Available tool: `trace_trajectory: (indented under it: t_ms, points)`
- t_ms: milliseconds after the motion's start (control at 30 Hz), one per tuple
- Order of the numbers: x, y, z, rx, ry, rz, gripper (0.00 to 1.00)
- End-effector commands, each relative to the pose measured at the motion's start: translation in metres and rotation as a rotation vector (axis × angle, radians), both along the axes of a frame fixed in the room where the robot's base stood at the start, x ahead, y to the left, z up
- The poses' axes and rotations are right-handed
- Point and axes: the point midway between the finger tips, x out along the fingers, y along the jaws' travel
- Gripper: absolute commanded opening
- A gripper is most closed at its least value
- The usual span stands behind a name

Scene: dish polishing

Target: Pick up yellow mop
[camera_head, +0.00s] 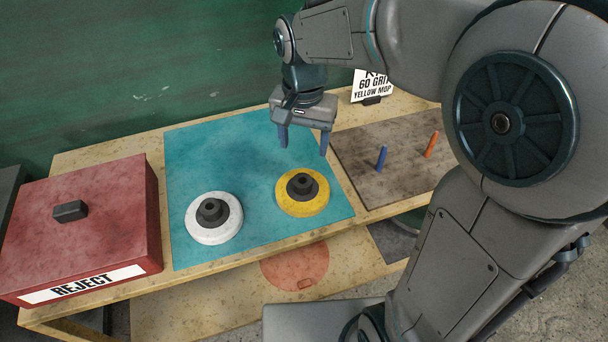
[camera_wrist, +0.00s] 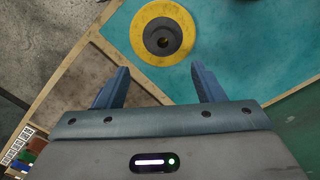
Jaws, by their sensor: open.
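The yellow mop (camera_head: 303,204) is a yellow disc with a dark raised hub, lying flat on the teal mat (camera_head: 240,160) on the bench. In the wrist view the yellow mop (camera_wrist: 147,51) is ahead of my fingers, near the mat's edge. My gripper (camera_head: 303,145) is open and empty, pointing down above the mat, behind the mop and apart from it. In the wrist view my gripper (camera_wrist: 160,80) shows its two fingers spread with nothing between them. A white mop (camera_head: 204,226) with the same dark hub lies to the left on the mat.
A red box (camera_head: 110,220) marked REJECT stands at the left of the bench. A brown board (camera_head: 400,145) with a blue peg (camera_head: 382,158) and an orange peg (camera_head: 431,145) is at the right. A sign (camera_head: 372,88) reading "60 grit yellow mop" stands behind it.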

Motion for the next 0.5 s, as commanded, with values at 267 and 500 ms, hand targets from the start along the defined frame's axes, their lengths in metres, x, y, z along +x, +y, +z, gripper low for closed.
trace_trajectory:
  t_ms: [267, 500]
  points:
    - [-0.001, 0.0, -0.054, -0.002, 0.007, -0.001, 0.62]
    - [0.0, 0.0, -0.079, -0.001, 0.001, 0.0, 0.62]
